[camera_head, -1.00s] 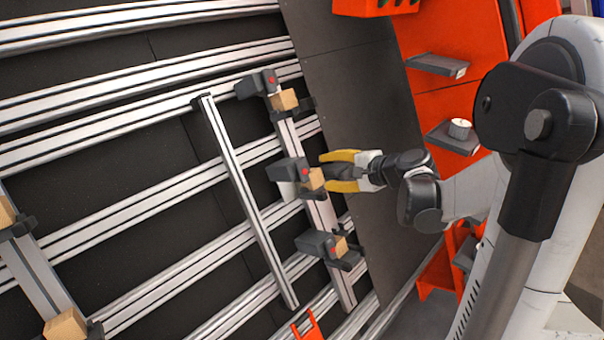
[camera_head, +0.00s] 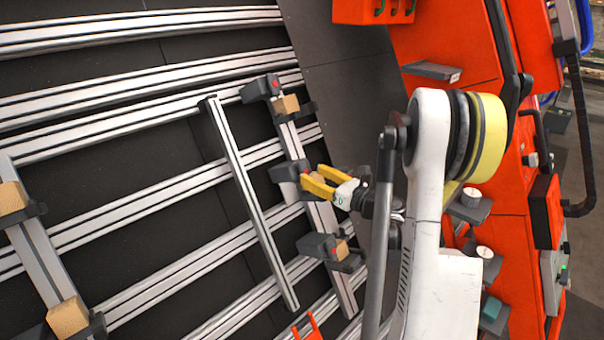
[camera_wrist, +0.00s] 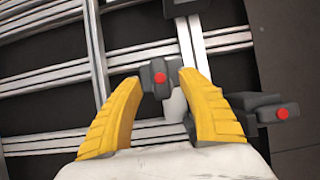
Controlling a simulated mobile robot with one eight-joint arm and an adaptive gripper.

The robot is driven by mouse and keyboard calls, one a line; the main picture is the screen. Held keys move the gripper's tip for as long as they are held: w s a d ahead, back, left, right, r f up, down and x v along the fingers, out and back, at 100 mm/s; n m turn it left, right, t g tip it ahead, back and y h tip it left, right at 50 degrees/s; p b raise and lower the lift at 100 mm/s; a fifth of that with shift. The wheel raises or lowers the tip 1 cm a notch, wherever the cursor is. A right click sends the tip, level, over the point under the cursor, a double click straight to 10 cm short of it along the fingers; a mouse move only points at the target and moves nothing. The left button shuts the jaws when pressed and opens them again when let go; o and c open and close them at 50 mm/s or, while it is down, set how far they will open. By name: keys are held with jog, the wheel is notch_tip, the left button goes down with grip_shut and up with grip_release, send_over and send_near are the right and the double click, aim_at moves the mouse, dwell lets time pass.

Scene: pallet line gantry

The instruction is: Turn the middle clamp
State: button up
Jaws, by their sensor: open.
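The middle clamp (camera_head: 284,171) is a dark grey block with a red button, on the right upright rail between an upper clamp (camera_head: 260,89) and a lower clamp (camera_head: 316,245). My gripper (camera_head: 311,178) has yellow fingers and is open at the middle clamp's right side. In the wrist view the middle clamp (camera_wrist: 156,77) lies between the fingertips of my gripper (camera_wrist: 164,80), its red button facing me. I cannot tell whether a finger touches it. The wood block at this clamp is mostly hidden by the fingers in the head view.
Aluminium rails cross the dark panel, with a loose-looking slanted bar (camera_head: 250,200) left of the clamps. Another rail with wood blocks (camera_head: 67,316) is at lower left. An orange rack (camera_head: 455,110) with small shelves stands right.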

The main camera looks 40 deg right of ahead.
aim_at(305, 170)
jog(key=w, duration=0.4)
jog(key=shift+a, duration=0.3)
grip_shut()
